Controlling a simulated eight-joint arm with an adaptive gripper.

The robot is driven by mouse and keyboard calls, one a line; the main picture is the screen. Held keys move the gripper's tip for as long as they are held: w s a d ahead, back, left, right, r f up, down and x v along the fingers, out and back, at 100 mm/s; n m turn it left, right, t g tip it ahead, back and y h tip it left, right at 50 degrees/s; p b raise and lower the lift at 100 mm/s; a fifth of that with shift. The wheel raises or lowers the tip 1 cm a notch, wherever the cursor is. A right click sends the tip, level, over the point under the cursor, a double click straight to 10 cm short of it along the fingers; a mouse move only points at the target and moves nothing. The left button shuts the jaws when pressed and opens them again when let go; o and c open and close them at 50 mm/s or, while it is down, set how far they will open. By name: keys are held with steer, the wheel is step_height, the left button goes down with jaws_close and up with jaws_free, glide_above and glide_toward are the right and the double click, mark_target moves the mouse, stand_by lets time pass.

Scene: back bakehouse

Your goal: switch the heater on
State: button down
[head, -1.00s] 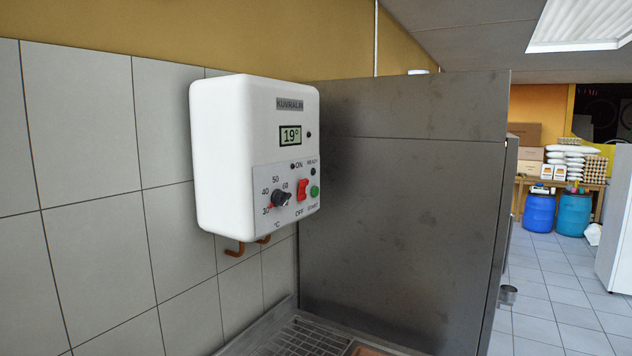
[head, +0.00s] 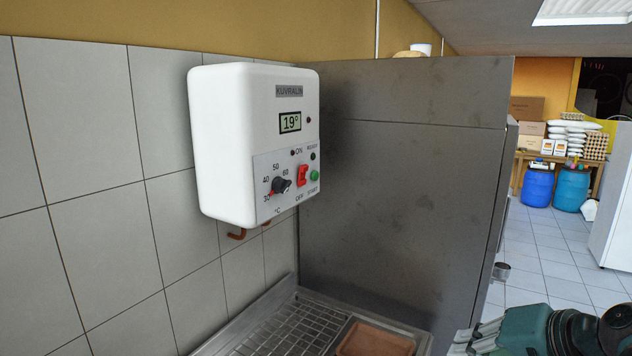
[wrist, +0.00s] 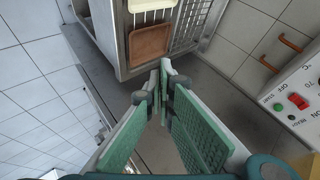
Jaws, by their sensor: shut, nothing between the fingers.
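The heater (head: 222,150) is a white box on the tiled wall, with a lit display (head: 290,122) reading 19°. Its grey panel carries a black temperature knob (head: 281,185), a red rocker switch (head: 302,175) between the ON and OFF marks, and a green start button (head: 314,175). The small lamps on it look dark. In the wrist view the red switch (wrist: 299,102) and green button (wrist: 278,107) show at the right edge. My gripper (wrist: 163,66) is shut and empty, apart from the heater. In the head view my gripper (head: 462,342) enters at the lower right.
A steel partition (head: 400,180) stands right of the heater. Below is a steel drainer (head: 285,328) with a brown tray (head: 375,340). Copper pipe ends (head: 236,235) stick out under the heater. Blue barrels (head: 537,187) stand far back. The space before the heater is clear.

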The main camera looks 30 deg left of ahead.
mark_target(306, 167)
steer(key=w+a+r+g+y+p, duration=0.1)
steer(key=w+a+r+y+p, duration=0.2)
steer(key=a+r, duration=0.5)
steer(key=w+a+r+g+y+p, duration=0.2)
steer(key=w+a+r+y+p, duration=0.2)
steer(key=w+a+r, duration=0.3)
steer(key=w+a+r+g+y+p, duration=0.2)
steer(key=w+a+r+y+p, duration=0.2)
steer(key=a+r, duration=0.4)
steer(key=shift+w+a+r+y, duration=0.4)
steer(key=shift+w+a, duration=0.55)
steer(key=shift+a, duration=2.5)
steer(key=shift+a, duration=0.2)
steer(key=a, duration=0.4)
steer(key=a+r+p, duration=0.1)
steer(key=a, duration=0.4)
steer(key=a+r, duration=0.1)
steer(key=a, duration=0.3)
steer(key=shift+a+r, duration=0.1)
steer(key=shift+a, duration=0.1)
steer(key=shift+a+r+p, duration=0.1)
steer(key=shift+p, duration=0.2)
